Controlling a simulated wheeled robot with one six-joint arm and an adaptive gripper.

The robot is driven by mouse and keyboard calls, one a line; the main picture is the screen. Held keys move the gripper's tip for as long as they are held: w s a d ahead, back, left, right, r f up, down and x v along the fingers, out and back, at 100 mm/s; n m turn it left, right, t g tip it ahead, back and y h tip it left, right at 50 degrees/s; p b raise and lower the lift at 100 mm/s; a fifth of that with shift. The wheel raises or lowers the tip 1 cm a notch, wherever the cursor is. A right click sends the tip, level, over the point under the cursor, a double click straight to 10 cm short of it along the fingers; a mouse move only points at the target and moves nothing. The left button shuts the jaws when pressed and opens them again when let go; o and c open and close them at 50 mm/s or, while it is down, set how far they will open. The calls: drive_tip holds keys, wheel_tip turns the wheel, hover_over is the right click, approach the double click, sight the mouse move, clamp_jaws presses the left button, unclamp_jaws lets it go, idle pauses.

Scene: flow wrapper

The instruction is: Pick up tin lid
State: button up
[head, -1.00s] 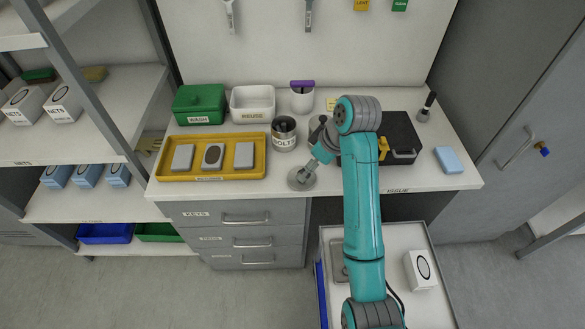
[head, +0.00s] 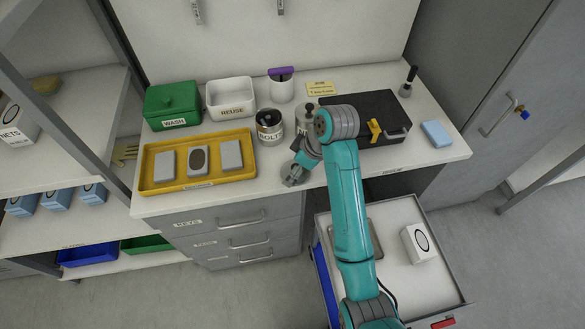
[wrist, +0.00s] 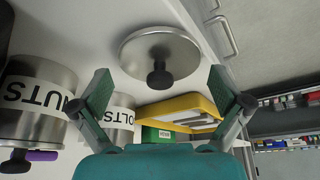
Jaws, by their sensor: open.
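The tin lid (wrist: 145,48) is a round grey metal disc with a black knob, lying flat on the bench. In the wrist view it is just beyond my open fingers, its knob pointing toward the gap between them. In the head view my gripper (head: 292,179) is over the lid (head: 301,177) near the bench's front edge and hides much of it. My gripper (wrist: 158,92) is empty, with a finger on either side in the wrist view. The BOLTS tin (head: 268,133) stands open behind the lid. The NUTS tin (wrist: 32,103) has a black knob on top.
A yellow tray (head: 218,183) with three grey items lies left of the lid. A green WASH box (head: 172,103) and white REUSE bin (head: 231,98) stand behind it. A black case (head: 365,115) is to the right. Drawers (head: 235,235) are below the bench.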

drive_tip(key=c, duration=1)
drive_tip(key=shift+c, duration=1)
drive_tip(key=shift+s+f, duration=0.1)
drive_tip(key=shift+f, duration=0.05)
